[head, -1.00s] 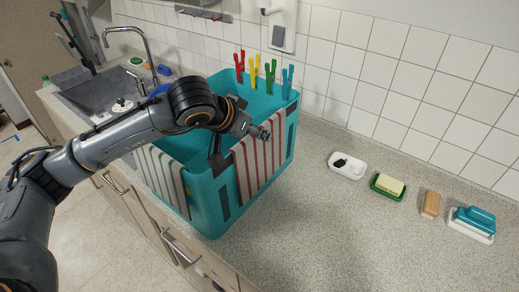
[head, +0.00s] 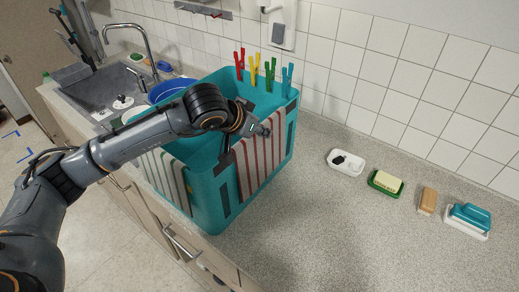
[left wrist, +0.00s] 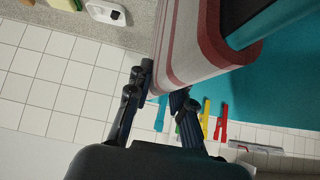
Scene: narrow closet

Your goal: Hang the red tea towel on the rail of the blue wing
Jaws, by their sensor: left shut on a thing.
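The red tea towel (head: 262,160), white with red stripes, hangs over the right front rim of a teal basket (head: 208,200). Its upper part is near my left gripper (head: 232,155), which is largely hidden behind my own wrist in the head view. In the left wrist view the towel (left wrist: 185,45) fills the upper middle. The fingers of my left gripper (left wrist: 160,88) are shut on its edge there. The blue wing and its rail cannot be made out in these frames. My right gripper is not in view.
A green-striped towel (head: 165,178) hangs on the basket's left front side. Colored pegs (head: 254,68) stand on the back rim. A sink (head: 100,95) and blue bowl (head: 170,88) are behind left. A white soap dish (head: 346,162) and other small items stand right. The front right worktop is clear.

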